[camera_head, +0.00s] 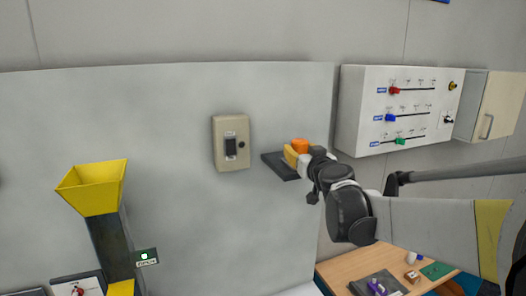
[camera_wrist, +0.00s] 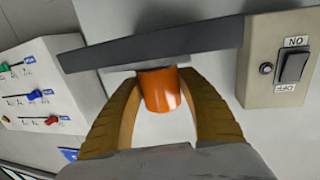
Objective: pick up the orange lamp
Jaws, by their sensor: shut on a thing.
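The orange lamp (camera_head: 300,146) is a short cylinder at the dark wall shelf (camera_head: 277,165) in the head view. It shows larger in the wrist view (camera_wrist: 160,94), which is turned upside down, with one end close against the shelf (camera_wrist: 205,40). I cannot tell whether it still touches the shelf. My gripper (camera_head: 297,155) reaches in from the right, and its yellow-brown fingers lie on either side of the lamp. In the wrist view my gripper (camera_wrist: 160,82) is shut on the lamp. Part of the shelf is hidden behind my gripper in the head view.
A beige switch box (camera_head: 231,142) is on the wall left of the shelf. A white slider panel (camera_head: 395,108) and a beige cabinet (camera_head: 490,106) are at right. A yellow hopper (camera_head: 92,188) stands at left. A wooden table (camera_head: 345,268) with small items is below.

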